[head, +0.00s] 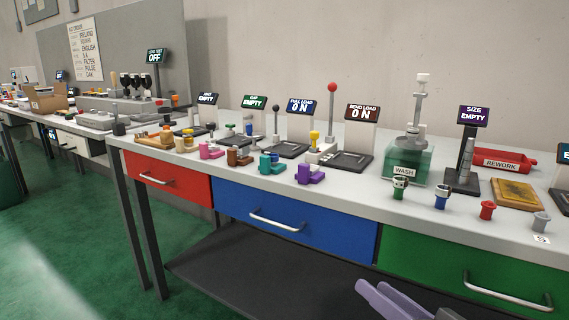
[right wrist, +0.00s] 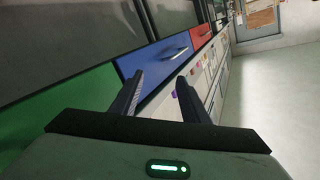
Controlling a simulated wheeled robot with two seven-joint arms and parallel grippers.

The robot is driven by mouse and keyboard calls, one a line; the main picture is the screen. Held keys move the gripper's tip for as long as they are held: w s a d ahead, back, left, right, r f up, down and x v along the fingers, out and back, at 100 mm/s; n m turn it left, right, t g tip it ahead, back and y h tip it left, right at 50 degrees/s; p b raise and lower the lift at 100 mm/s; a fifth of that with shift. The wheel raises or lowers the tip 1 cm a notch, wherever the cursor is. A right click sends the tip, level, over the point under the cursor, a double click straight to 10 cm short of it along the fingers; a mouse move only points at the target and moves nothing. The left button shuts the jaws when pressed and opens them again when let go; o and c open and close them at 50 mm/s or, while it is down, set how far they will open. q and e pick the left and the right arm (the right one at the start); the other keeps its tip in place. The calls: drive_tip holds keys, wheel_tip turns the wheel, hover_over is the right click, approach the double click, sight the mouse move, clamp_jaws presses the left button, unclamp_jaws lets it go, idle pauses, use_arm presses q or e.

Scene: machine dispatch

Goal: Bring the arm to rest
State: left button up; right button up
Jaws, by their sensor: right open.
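My right gripper (head: 395,302) shows at the bottom edge of the head view, low in front of the bench and its green drawer. In the right wrist view its two dark fingers (right wrist: 158,88) stand apart with nothing between them, so it is open and empty. The rest of the right arm is out of the head view. My left arm and gripper are not in view.
The long grey bench (head: 335,190) has red (head: 168,178), blue (head: 300,228) and green (head: 440,265) drawers, all shut, with protruding handles. Small coloured parts, stations with signs, a wash tank (head: 410,165) and a red rework tray (head: 500,158) crowd its top. Green floor (head: 60,240) is clear at left.

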drive_tip(key=s+d+f+n+g+h, duration=0.3)
drive_tip(key=s+f+n, duration=0.1)
drive_tip(key=s+f, duration=0.9)
drive_tip(key=s+d+f+n+g+h, duration=0.2)
drive_tip(key=s+d+f+n+g, duration=0.15)
drive_tip(key=s+f, duration=1)
drive_tip(key=w+a+m, duration=0.4)
drive_tip(key=a+m, duration=0.1)
drive_tip(key=a, duration=0.4)
use_arm(q)
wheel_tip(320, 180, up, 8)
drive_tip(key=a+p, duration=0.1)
drive_tip(key=p, duration=1.2)
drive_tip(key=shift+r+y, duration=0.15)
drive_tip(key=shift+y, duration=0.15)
use_arm(e)
wheel_tip(320, 180, up, 8)
drive_tip(key=shift+d, duration=0.45)
